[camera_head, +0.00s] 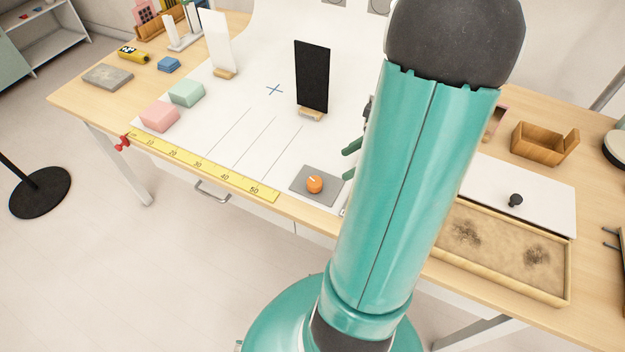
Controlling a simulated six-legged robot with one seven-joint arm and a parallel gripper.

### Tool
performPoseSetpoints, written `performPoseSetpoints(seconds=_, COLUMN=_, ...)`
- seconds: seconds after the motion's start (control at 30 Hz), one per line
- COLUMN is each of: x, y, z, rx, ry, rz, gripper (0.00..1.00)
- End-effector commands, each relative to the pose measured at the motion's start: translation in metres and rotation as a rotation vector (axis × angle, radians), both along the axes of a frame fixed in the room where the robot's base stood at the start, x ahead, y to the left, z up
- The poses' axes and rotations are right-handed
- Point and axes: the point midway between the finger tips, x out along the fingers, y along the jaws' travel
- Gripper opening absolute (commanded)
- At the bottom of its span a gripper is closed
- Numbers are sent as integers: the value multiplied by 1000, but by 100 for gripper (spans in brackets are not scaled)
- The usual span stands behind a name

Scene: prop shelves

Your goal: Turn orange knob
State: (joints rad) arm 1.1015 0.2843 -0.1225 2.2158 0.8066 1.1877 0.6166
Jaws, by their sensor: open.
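The orange knob (314,184) sits on a flat grey plate (327,195) near the front edge of the table. A small pale mark shows on top of the knob. My gripper (350,160) shows only in part, as green fingers just above and to the right of the knob. It is open and apart from the knob. My own teal arm hides the rest of the gripper and the table behind it.
A yellow ruler (205,167) lies along the front edge, left of the plate. A black panel (312,77) stands behind the knob. Pink (159,116) and green (186,92) blocks lie at left. A shallow wooden tray (480,276) is at right. White surface left of the knob is clear.

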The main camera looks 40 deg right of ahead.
Motion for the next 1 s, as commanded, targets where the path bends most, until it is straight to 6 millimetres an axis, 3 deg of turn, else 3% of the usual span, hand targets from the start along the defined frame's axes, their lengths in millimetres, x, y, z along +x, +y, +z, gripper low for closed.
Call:
performPoseSetpoints(seconds=0.6, x=58, y=56, z=-79, rx=2, ry=1, rz=6, gripper=59)
performPoseSetpoints(seconds=1.0, x=65, y=63, z=-88, rx=-1, ry=0, rz=6, gripper=59)
